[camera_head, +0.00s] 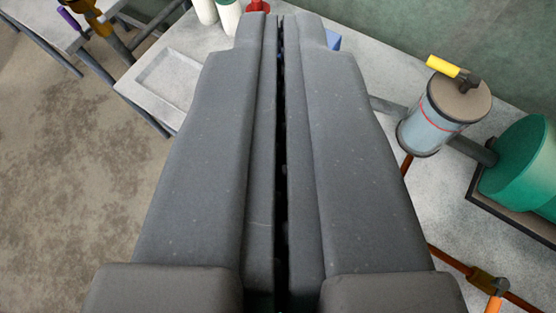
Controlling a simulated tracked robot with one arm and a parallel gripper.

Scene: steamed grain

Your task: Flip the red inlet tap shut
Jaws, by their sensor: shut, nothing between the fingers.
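My gripper (280,18) fills the middle of the view, its two long grey fingers side by side with only a narrow dark gap. It is shut and empty. A small red part (258,6) shows at the top edge, just beyond the left fingertip. It is cut off by the frame and partly hidden by the finger, so I cannot tell if it is the inlet tap, how its lever stands, or if my gripper touches it.
A clear cylinder (432,125) with a red line and a yellow handle (443,66) stands right. A green vessel (520,165) is beside it. An orange-handled valve (495,297) sits lower right. White bottles (228,15) stand behind a shallow tray (170,80).

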